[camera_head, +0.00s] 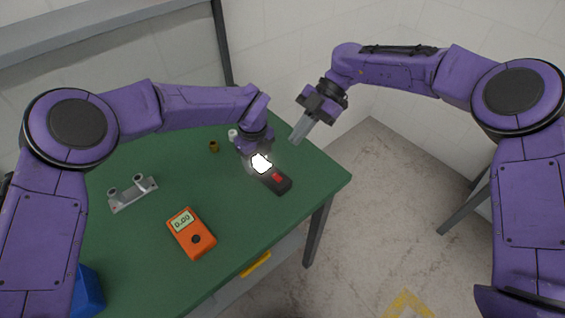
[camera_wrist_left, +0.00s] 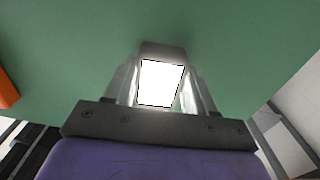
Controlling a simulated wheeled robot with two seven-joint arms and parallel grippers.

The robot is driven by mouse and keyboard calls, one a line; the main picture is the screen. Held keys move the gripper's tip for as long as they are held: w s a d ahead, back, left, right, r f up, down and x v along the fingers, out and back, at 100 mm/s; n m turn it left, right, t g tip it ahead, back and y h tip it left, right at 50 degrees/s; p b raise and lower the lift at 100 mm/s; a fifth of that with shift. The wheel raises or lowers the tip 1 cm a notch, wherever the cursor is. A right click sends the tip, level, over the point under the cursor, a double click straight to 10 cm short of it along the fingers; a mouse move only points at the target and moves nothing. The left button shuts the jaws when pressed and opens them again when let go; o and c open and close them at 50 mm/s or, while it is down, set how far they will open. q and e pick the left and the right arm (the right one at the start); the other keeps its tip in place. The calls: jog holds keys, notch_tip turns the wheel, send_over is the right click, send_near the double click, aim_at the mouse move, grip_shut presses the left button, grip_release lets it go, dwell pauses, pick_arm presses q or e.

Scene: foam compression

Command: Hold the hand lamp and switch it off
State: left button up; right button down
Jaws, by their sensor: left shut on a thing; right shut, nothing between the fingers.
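The hand lamp (camera_head: 279,184) is a dark block with a red switch (camera_head: 277,178) on top and a bright white, lit panel at its gripper end. It lies on or just above the green table near the right edge. My left gripper (camera_head: 259,158) is shut on the lamp at its lit end. In the left wrist view the lamp (camera_wrist_left: 163,50) shows between the two fingers, its panel glowing white. My right gripper (camera_head: 300,131) is shut and empty, up and to the right of the lamp, apart from it, near the table's right edge.
On the green table (camera_head: 150,240) are an orange meter (camera_head: 191,234), a grey metal bracket (camera_head: 133,193), a small brass piece (camera_head: 214,146) and a white piece (camera_head: 232,134). A blue bin (camera_head: 88,292) is at the lower left.

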aim_at(273, 176)
jog(key=a+f, duration=0.1)
jog(key=f, duration=0.1)
jog(key=s+a+f, duration=0.1)
jog(key=a+f, duration=0.1)
jog(key=f, duration=0.1)
jog(key=s+a+f, duration=0.1)
jog(key=f, duration=0.1)
jog(key=shift+s+a+f, duration=0.15)
jog(key=shift+f, duration=0.65)
